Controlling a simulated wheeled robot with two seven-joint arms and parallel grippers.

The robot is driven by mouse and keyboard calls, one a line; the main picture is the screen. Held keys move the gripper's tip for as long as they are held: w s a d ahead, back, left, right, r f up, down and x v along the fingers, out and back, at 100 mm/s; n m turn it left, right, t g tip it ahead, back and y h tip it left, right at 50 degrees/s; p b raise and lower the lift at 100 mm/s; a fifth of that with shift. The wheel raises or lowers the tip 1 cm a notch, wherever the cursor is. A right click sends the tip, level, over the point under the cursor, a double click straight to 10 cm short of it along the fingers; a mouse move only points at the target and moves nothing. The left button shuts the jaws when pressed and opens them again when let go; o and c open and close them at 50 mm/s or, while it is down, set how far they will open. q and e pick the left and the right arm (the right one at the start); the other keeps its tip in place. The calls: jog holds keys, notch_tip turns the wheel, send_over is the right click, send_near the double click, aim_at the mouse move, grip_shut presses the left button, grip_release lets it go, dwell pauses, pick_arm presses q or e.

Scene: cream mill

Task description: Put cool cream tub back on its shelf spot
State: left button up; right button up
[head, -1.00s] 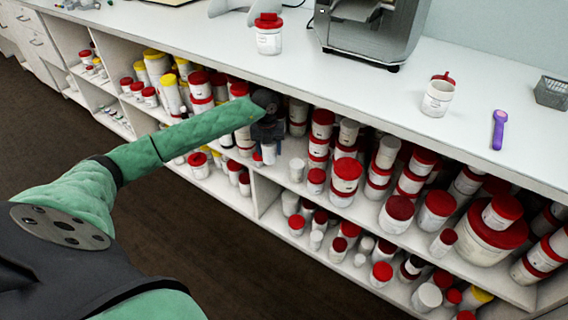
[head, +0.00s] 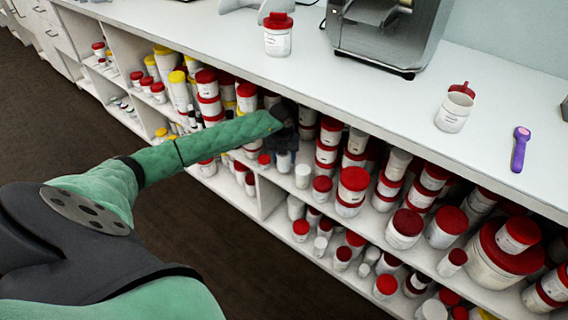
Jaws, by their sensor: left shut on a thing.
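My left gripper (head: 284,146) reaches into the upper shelf bay under the counter, left of the middle of the head view. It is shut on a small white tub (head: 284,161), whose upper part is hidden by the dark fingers. The tub is at the front of the upper shelf (head: 330,205); I cannot tell whether it touches the board. A small white tub (head: 303,176) stands just right of it, and a red-lidded tub (head: 264,161) shows just left. My right gripper is not in view.
Red-lidded tubs crowd both shelf levels, with a large one (head: 490,255) at the right. The white counter (head: 380,100) overhangs the shelves.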

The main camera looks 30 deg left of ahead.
aim_at(284, 163)
pick_arm(q)
jog(key=shift+f, duration=1.5)
jog(key=shift+f, duration=0.15)
jog(key=o, duration=1)
jog(key=shift+r, duration=0.2)
notch_tip(284, 163, up, 8)
jog(key=shift+a+f, duration=0.1)
jog(key=shift+f, duration=0.15)
